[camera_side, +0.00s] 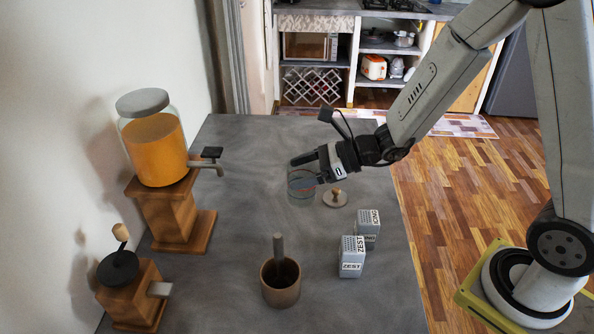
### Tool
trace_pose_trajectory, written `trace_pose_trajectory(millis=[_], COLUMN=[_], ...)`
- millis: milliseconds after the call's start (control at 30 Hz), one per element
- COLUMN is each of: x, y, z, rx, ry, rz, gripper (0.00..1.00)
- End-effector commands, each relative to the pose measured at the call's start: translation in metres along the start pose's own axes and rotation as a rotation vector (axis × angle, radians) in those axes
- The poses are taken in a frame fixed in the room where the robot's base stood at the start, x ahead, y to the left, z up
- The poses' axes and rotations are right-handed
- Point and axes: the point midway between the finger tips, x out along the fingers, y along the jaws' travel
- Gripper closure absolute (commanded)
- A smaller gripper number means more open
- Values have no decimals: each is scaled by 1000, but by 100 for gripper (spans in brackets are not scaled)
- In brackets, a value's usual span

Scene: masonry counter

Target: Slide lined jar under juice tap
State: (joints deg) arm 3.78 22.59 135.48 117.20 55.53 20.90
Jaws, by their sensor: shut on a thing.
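A small clear glass jar (301,191) with a coloured line around it stands on the grey counter, right of the juice dispenser. My gripper (304,171) reaches in from the right and is shut on the jar. Its fingers hide part of the jar. The juice dispenser (156,148) is a glass tank of orange juice with a grey lid on a wooden stand at the left. Its tap (207,166) sticks out to the right, with a dark handle on top. The jar is apart from the tap, to its right.
A round wooden lid with a knob (336,198) lies just right of the jar. Two shakers, labelled ZEST (351,258) and ICING (369,224), stand nearer the front. A mortar with pestle (281,285) and a grinder (131,292) stand in front. Counter between jar and tap is clear.

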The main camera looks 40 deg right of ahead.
Motion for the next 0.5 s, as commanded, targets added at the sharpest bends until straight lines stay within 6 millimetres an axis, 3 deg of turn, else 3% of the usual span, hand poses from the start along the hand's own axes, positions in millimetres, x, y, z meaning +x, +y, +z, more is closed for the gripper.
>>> trace_pose_trajectory(millis=[500], x=[53], y=[28], z=[-26], rx=[-111], ry=[-4], rz=[271], gripper=[100])
